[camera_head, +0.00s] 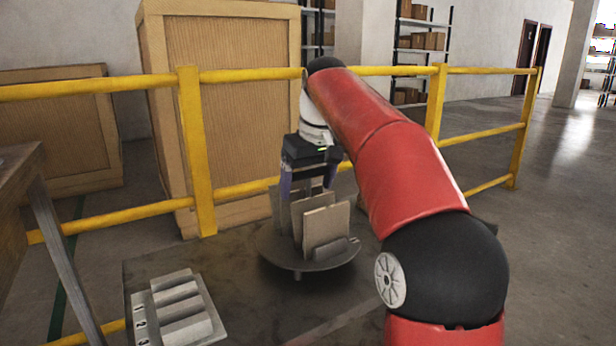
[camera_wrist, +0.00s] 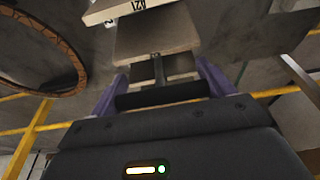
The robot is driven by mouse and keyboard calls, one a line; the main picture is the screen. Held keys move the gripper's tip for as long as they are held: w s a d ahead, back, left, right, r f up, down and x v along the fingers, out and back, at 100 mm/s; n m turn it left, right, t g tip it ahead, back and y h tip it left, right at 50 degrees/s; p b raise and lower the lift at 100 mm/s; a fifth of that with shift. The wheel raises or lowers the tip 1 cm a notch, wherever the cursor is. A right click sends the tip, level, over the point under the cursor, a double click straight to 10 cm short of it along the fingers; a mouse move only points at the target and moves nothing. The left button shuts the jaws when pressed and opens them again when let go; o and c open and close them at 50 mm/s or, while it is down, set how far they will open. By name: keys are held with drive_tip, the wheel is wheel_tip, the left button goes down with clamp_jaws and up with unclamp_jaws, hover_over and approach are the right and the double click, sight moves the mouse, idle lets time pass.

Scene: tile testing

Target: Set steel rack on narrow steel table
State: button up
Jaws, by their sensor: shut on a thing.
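The steel rack (camera_head: 335,262) is a round grey plate with several upright tiles (camera_head: 326,228) standing in it, in the middle of the head view. My gripper (camera_head: 307,182) comes down from above behind the front tiles and is shut on the rack. In the wrist view its purple fingers (camera_wrist: 160,92) stand on either side of a dark bar, with pale tiles (camera_wrist: 155,35) beyond. A dark grey tabletop (camera_head: 185,262), perhaps the narrow steel table, lies below and left of the rack. I cannot tell whether the rack touches it.
A grey block with numbered slots (camera_head: 172,310) sits at the tabletop's front left. A yellow railing (camera_head: 195,150) runs behind, with a large wooden crate (camera_head: 225,100) beyond. Another table (camera_head: 15,195) stands at the left edge. Open floor (camera_head: 565,240) lies right.

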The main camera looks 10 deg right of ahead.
drive_tip(key=shift+r, duration=0.1)
drive_tip(key=o, duration=1.6)
drive_tip(key=shift+o, duration=0.2)
drive_tip(key=a+p+v, duration=0.1)
drive_tip(key=p+v, duration=0.4)
drive_tip(key=v, duration=0.7)
drive_tip(key=s+f+m+t+h+p, duration=0.1)
drive_tip(key=s+f+m+t+p, duration=0.1)
drive_tip(key=s+f, duration=2.1)
drive_tip(key=shift+s+m+t, duration=0.4)
drive_tip(key=shift+s+m, duration=0.4)
drive_tip(key=shift+s, duration=0.9)
